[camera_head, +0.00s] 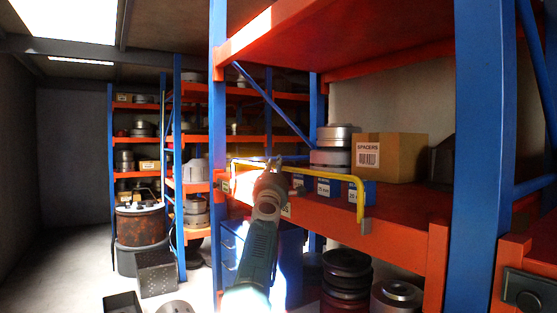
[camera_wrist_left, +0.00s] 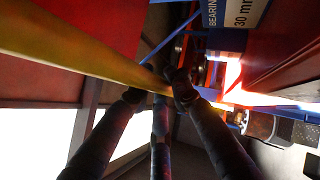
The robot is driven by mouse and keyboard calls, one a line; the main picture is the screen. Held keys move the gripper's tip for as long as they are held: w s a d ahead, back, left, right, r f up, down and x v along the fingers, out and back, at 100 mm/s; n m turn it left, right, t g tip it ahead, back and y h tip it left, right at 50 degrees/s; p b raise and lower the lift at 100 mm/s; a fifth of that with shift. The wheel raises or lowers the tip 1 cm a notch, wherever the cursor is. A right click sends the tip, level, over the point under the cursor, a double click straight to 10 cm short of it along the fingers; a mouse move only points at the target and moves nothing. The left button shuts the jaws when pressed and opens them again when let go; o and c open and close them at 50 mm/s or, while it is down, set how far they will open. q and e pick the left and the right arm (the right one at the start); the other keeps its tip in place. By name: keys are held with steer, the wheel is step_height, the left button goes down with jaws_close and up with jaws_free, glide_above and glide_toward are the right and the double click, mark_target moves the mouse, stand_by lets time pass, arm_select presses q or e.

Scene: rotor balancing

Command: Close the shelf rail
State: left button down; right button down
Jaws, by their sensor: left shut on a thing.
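The yellow shelf rail (camera_head: 335,176) runs along the front of the orange shelf board (camera_head: 400,222). Its right end bends down to a small grey bracket on the board's front edge, and its left part lies near the blue upright. My left gripper (camera_head: 272,168) reaches up from below and is shut on the rail's left part. In the left wrist view the rail (camera_wrist_left: 75,50) crosses from the upper left to the fingertips (camera_wrist_left: 160,84), which close around its far part. The fingers hide some of the rail. My right gripper is in neither view.
A cardboard SPACERS box (camera_head: 392,157) and stacked metal parts (camera_head: 333,148) stand on the shelf, with blue labelled bins (camera_head: 322,188) behind the rail. Blue uprights (camera_head: 483,150) flank the bay. Dark rotor parts (camera_head: 346,280) stand below.

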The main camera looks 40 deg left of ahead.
arm_select(q)
steer(key=shift+w+d+f+m, duration=0.3)
steer(key=shift+w+f, duration=0.1)
steer(key=shift+f, duration=0.15)
steer(key=c, duration=1.9)
jaws_free()
steer(key=o, duration=0.3)
steer(key=shift+d, duration=0.1)
steer(key=shift+o, duration=0.2)
steer(key=shift+s+d+r, duration=0.15)
steer(key=shift+s+r, duration=0.15)
steer(key=shift+r, duration=0.1)
steer(key=shift+s+d+f, duration=0.1)
steer(key=shift+s+f, duration=0.05)
steer(key=shift+s, duration=0.1)
steer(key=s+d+f, duration=0.1)
steer(key=s+d, duration=0.5)
steer(key=s, duration=0.6)
steer(key=shift+d, duration=0.15)
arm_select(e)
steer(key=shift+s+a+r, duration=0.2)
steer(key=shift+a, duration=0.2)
